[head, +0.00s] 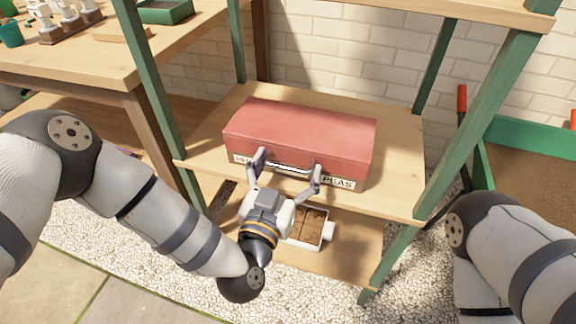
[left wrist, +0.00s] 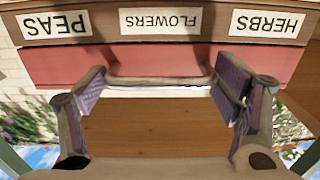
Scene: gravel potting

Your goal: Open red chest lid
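The red chest (head: 300,130) stands on the middle shelf with its lid shut. Its front has a handle (head: 288,168) and labels; the left wrist view shows the chest (left wrist: 45,64) upside down, with the handle (left wrist: 160,82) below the PEAS, FLOWERS and HERBS labels. My left gripper (head: 287,164) is open at the chest's front. Its fingers are spread towards the two ends of the handle, also in the left wrist view (left wrist: 162,85). I cannot tell whether they touch it. My right gripper is out of view.
Green shelf posts (head: 153,85) stand on both sides of the chest, and an upper shelf (head: 480,8) lies above it. A small white box (head: 328,230) with brown contents sits on the lower shelf. A wooden table (head: 90,62) is at left.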

